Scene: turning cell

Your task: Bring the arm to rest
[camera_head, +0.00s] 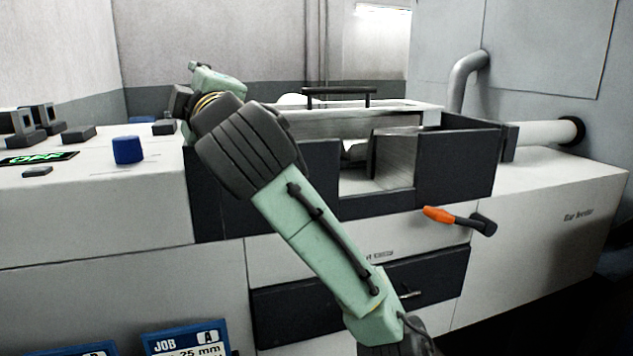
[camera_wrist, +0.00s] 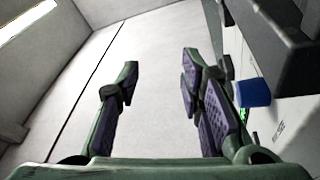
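My arm rises from the lower right of the head view, in front of the machine, to its wrist at the upper left. In the wrist view my gripper (camera_wrist: 160,62) has its two green fingers with dark pads spread apart. Nothing is between them. Past the fingers are pale walls. In the head view the fingers are mostly hidden behind the wrist.
A blue cap (camera_head: 128,150) stands on the white cabinet top at the left, near a green-lit display (camera_head: 40,158). The machine's dark front panel (camera_head: 455,165) and orange-tipped lever (camera_head: 438,214) are right of my arm. A job sign (camera_head: 187,340) is below.

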